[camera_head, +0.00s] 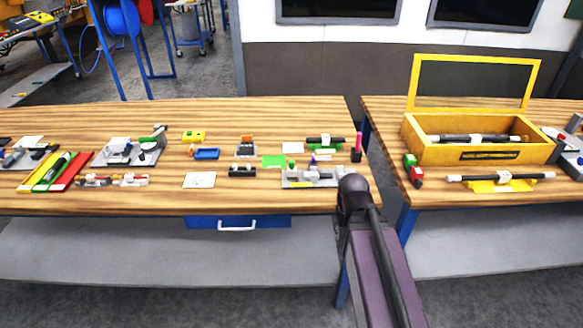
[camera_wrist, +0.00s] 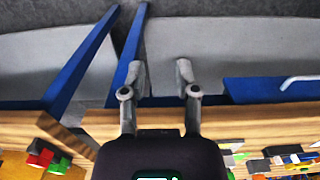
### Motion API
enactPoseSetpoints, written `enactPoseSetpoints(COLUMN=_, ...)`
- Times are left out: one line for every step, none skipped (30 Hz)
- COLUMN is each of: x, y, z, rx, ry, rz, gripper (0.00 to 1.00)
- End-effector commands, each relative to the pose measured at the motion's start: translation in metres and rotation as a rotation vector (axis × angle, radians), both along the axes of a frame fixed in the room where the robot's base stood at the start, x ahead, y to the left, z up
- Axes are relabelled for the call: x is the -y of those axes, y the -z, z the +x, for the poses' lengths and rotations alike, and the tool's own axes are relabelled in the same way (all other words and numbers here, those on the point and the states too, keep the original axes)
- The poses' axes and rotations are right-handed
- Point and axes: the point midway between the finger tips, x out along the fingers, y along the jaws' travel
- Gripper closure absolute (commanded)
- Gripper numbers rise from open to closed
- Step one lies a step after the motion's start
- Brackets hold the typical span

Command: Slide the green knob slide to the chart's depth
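In the head view, a small fixture with green on it (camera_head: 325,140) stands at the right part of the left workbench. A green, knob-like part (camera_head: 159,130) shows on a grey fixture (camera_head: 130,153) further left. I cannot tell which of these is the green knob slide. White cards lie on the bench, one at the front (camera_head: 200,180) and one by the green-topped fixture (camera_head: 293,148); which is the chart, and its print, I cannot read. My gripper (camera_wrist: 161,72) is open and empty in the wrist view, its fingers apart over the bench's front edge, away from these parts.
A grey-based fixture (camera_head: 313,177) stands near my arm. A pink upright piece (camera_head: 358,142) stands near the right edge. A gap separates the right bench, with its yellow open box (camera_head: 420,144). A blue drawer (camera_head: 205,221) hangs under the left bench. Bare wood runs along its front.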

Motion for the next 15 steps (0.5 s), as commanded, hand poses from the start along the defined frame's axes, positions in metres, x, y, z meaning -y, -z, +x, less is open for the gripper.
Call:
enactPoseSetpoints(x=0.0, y=0.0, z=0.0, rx=0.0, ry=0.0, rz=0.0, gripper=0.48)
enactPoseSetpoints(x=0.0, y=0.0, z=0.0, rx=0.0, ry=0.0, rz=0.0, gripper=0.39)
enactPoseSetpoints(x=0.0, y=-0.001, z=0.001, rx=0.0, ry=0.001, rz=0.0, gripper=0.35)
enactPoseSetpoints(x=-0.001, y=-0.002, z=0.002, rx=0.0, ry=0.001, rz=0.0, gripper=0.35)
enactPoseSetpoints(x=-0.001, y=-0.003, z=0.004, rx=0.0, ry=0.002, rz=0.0, gripper=0.35)
enactPoseSetpoints(x=-0.002, y=-0.005, z=0.007, rx=0.0, ry=0.004, rz=0.0, gripper=0.35)
enactPoseSetpoints(x=-0.003, y=-0.007, z=0.01, rx=0.0, ry=0.006, rz=0.0, gripper=0.35)
enactPoseSetpoints(x=-0.004, y=-0.01, z=0.013, rx=0.0, ry=0.008, rz=0.0, gripper=0.35)
enactPoseSetpoints(x=-0.006, y=-0.014, z=0.019, rx=0.0, ry=0.011, rz=0.0, gripper=0.35)
enactPoseSetpoints(x=-0.007, y=-0.017, z=0.023, rx=0.0, ry=0.015, rz=0.0, gripper=0.35)
enactPoseSetpoints(x=-0.009, y=-0.021, z=0.029, rx=0.0, ry=0.02, rz=0.0, gripper=0.35)
enactPoseSetpoints(x=-0.011, y=-0.027, z=0.037, rx=0.0, ry=0.026, rz=0.0, gripper=0.35)
enactPoseSetpoints(x=-0.013, y=-0.031, z=0.043, rx=0.0, ry=0.032, rz=0.0, gripper=0.35)
enactPoseSetpoints(x=-0.015, y=-0.036, z=0.051, rx=0.0, ry=0.038, rz=0.0, gripper=0.35)
enactPoseSetpoints(x=-0.018, y=-0.043, z=0.06, rx=0.0, ry=0.047, rz=0.0, gripper=0.35)
